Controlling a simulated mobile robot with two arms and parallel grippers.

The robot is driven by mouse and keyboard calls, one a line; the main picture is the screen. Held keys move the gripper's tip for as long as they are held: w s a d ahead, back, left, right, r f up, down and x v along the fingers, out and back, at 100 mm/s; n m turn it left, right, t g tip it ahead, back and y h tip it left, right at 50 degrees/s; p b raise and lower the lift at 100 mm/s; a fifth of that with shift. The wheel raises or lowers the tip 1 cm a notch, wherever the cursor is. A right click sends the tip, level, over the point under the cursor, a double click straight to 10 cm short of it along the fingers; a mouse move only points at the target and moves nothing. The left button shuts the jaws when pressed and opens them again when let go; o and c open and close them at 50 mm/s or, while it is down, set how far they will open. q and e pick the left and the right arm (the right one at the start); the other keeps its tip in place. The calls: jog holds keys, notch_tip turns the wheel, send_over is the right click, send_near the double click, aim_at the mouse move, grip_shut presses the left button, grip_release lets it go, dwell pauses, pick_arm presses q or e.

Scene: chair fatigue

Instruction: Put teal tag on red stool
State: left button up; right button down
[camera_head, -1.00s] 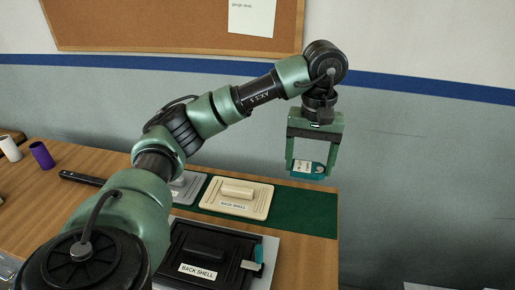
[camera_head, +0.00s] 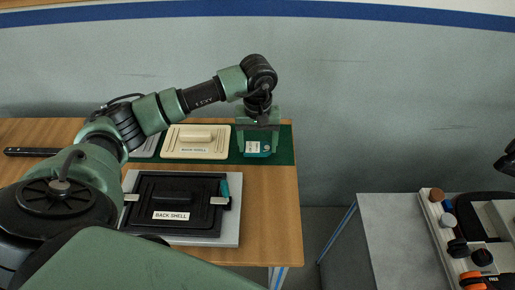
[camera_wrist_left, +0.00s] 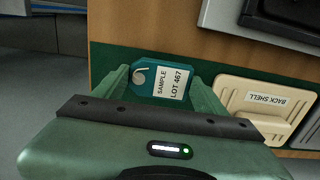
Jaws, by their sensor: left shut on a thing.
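The teal tag (camera_head: 265,148) has a white label and hangs in my left gripper (camera_head: 258,152), above the right end of the green mat. In the left wrist view the tag (camera_wrist_left: 144,83) lies between the two green fingers (camera_wrist_left: 160,88), with its hook hole to the left and the label reading "SAMPLE LOT 467". The gripper is shut on it. No red stool shows in any view. My right gripper does not show.
A wooden table (camera_head: 268,205) holds a green mat (camera_head: 285,146), a cream back shell (camera_head: 195,142) and a black back shell (camera_head: 177,205) on a grey plate. A grey bench (camera_head: 395,235) with several knobs stands at right, with a floor gap between them.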

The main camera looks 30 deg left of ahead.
aim_at(258, 148)
pick_arm(q)
notch_tip(258, 148, down, 3)
jog(key=shift+r+p, duration=0.2)
jog(key=shift+p, duration=0.1)
jog(key=shift+f, duration=0.35)
jog(key=o, duration=1.3)
jog(key=shift+o, duration=0.2)
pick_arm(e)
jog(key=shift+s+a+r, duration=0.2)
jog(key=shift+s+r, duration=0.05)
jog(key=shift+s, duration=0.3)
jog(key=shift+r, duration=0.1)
